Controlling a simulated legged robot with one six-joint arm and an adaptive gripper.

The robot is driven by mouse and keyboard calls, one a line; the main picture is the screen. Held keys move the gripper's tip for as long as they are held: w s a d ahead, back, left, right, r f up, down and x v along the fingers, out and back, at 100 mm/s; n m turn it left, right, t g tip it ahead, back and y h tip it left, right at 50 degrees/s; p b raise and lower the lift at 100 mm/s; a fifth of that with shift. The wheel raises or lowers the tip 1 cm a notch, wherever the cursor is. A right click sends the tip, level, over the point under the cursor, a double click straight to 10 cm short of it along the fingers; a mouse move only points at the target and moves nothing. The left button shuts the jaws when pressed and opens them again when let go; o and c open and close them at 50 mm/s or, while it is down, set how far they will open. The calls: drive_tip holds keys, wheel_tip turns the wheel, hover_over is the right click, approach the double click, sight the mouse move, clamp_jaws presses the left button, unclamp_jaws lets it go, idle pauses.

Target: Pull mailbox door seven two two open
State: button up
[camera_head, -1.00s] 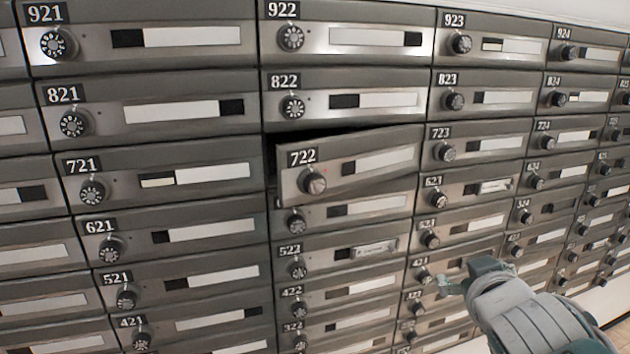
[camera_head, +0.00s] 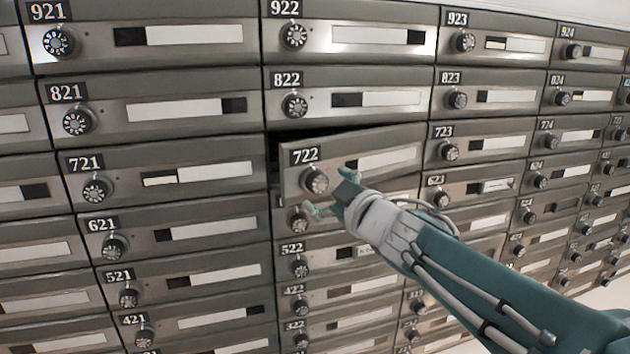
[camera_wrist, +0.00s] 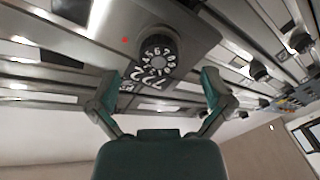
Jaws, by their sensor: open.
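Mailbox door 722 (camera_head: 381,160) stands partly open in the head view, its left side swung out from the wall with a dark gap above and to the left. Its round dial knob (camera_head: 314,181) sits below the number plate. My gripper (camera_head: 332,190) is open just in front of the door, to the right of and below the knob. In the wrist view the knob (camera_wrist: 158,52) and the number 722 show upside down, ahead of my gripper (camera_wrist: 160,88), whose fingers are spread either side of the number. The fingers hold nothing; contact with the door cannot be told.
Closed mailbox doors surround it: door 822 (camera_head: 390,98) above, door 721 (camera_head: 215,178) to the left and door 723 (camera_head: 495,143) to the right. Their knobs protrude. The space in front of the left doors is clear.

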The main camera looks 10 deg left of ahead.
sight(319, 186)
drive_tip(key=x, duration=0.4)
drive_tip(key=c, duration=1.3)
drive_tip(key=shift+s+d+f+g, duration=0.1)
drive_tip(key=shift+s+d+g, duration=0.1)
drive_tip(key=shift+s+g, duration=0.1)
